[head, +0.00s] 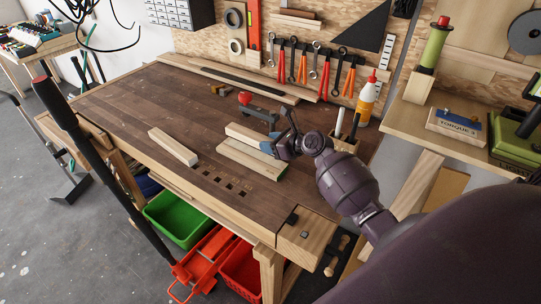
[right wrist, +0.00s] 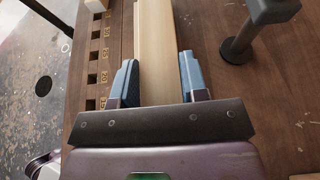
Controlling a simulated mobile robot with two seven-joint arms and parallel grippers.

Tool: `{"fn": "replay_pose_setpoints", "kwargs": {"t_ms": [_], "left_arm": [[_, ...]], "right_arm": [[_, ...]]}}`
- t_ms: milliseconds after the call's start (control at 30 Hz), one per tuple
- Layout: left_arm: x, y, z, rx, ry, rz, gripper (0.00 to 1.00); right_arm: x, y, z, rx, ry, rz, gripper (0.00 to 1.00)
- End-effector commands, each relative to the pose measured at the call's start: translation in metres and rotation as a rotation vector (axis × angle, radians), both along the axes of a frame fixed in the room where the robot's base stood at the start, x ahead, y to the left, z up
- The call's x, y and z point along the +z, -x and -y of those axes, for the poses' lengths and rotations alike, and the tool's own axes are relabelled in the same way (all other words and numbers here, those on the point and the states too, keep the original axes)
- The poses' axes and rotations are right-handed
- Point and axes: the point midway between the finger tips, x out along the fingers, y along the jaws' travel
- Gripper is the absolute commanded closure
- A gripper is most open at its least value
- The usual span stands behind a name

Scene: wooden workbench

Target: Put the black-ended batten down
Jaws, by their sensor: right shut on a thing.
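My right gripper (head: 270,146) is over the workbench, its blue fingertips closed on a pale wooden batten (head: 243,132). In the right wrist view the fingers (right wrist: 158,85) stand on either side of this batten (right wrist: 155,45), which runs away past the top edge. No black end shows on the held batten; its near end is hidden by the gripper. A second pale batten (head: 252,161) lies on the bench just in front of it; I cannot tell whether the two touch. A third pale batten (head: 173,147) lies apart to the left. My left gripper is not in view.
The workbench (head: 130,110) has a row of square holes (head: 228,183) at its front. A dark clamp with a red knob (head: 245,98) stands close behind the held batten. A pen holder (head: 343,145) and glue bottle (head: 367,101) stand to the right. The bench's left part is clear.

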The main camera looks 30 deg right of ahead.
Motion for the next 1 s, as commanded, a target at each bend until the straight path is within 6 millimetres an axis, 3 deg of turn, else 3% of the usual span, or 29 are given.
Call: {"fn": "replay_pose_setpoints", "kwargs": {"t_ms": [167,433,833,867,1000], "left_arm": [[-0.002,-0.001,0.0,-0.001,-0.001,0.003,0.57],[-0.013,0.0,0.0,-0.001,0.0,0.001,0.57],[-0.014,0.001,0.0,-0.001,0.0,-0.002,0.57],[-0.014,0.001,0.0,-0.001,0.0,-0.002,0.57],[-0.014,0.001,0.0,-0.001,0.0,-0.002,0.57]], "right_arm": [[-0.01,0.0,0.0,0.0,0.0,0.0,0.85],[-0.045,0.0,0.0,-0.002,-0.001,-0.001,0.85],[-0.047,0.0,0.0,-0.001,0.001,0.001,0.85],[-0.047,0.0,0.0,-0.001,0.001,0.0,0.55],[-0.047,0.0,0.0,-0.001,0.001,0.0,0.34]]}}
